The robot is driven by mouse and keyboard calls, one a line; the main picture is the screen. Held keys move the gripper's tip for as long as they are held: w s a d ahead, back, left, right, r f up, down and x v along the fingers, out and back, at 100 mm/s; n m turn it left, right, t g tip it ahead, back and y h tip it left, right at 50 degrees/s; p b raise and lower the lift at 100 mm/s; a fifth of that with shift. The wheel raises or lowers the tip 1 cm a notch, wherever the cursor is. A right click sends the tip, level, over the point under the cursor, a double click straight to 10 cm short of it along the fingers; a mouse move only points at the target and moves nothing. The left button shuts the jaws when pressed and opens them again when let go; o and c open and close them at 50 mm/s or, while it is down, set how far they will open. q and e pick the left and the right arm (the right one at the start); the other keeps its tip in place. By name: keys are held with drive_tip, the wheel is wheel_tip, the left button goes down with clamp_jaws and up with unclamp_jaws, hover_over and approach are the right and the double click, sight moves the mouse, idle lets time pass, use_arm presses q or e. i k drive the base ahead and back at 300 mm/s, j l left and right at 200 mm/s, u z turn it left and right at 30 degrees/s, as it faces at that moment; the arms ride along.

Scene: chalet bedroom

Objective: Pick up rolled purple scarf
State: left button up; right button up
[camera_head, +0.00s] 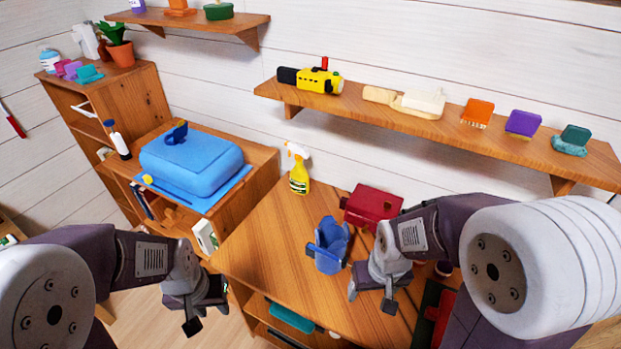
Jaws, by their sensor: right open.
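I cannot tell for certain which thing is the rolled purple scarf. My right gripper (371,297) is open and empty over the desk, just right of a blue holder (329,246).
On the desk (275,245) stand a yellow spray bottle (299,170) and a red box (372,206). A blue case (192,165) sits on the lower cabinet. The right wall shelf holds a yellow-black tool (310,80) and several brushes, one purple (523,123).

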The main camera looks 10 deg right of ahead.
sight(442, 270)
drive_tip(key=z, duration=1.65)
drive_tip(key=k+j+z, duration=0.1)
drive_tip(key=z, duration=0.5)
